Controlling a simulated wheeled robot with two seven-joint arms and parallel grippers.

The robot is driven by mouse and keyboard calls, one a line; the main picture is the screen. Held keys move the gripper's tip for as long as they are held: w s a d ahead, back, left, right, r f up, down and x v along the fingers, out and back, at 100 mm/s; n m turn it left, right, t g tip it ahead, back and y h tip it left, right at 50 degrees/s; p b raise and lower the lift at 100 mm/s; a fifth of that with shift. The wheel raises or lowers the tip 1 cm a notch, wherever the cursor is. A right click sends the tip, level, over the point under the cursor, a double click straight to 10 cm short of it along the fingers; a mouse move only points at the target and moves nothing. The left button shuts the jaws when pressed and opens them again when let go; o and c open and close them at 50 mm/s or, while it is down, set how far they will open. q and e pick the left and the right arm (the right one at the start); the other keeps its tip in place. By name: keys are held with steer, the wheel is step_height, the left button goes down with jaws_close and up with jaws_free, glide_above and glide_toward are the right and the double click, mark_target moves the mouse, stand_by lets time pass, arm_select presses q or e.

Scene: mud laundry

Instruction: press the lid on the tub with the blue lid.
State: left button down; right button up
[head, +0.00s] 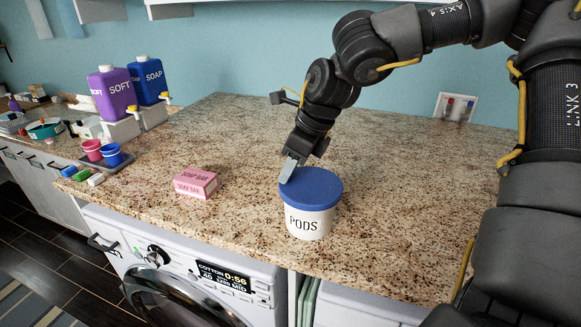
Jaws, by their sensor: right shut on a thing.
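The white tub (309,223) marked PODS stands upright on the speckled countertop, near its front edge. The blue lid (315,188) lies on top of the tub and covers its mouth, looking about level. Whether it is fully seated cannot be told. My right gripper (287,172) comes down from above and behind and is shut on the lid at its back left edge. The far finger and the exact contact are hidden. My left gripper is not in view.
A pink soap bar box (196,183) lies left of the tub. Purple SOFT (112,92) and blue SOAP (147,80) bottles stand on white stands at the back left, near red and blue cups on a tray. The washer (185,275) is below. Counter right of the tub is clear.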

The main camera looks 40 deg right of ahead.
stand_by(0.4)
steer(key=o, duration=1)
steer(key=shift+o, duration=0.5)
steer(key=o, duration=0.4)
steer(key=shift+r+p, duration=2.2)
steer(key=shift+r, duration=1.8)
steer(key=shift+c, duration=0.2)
jaws_close()
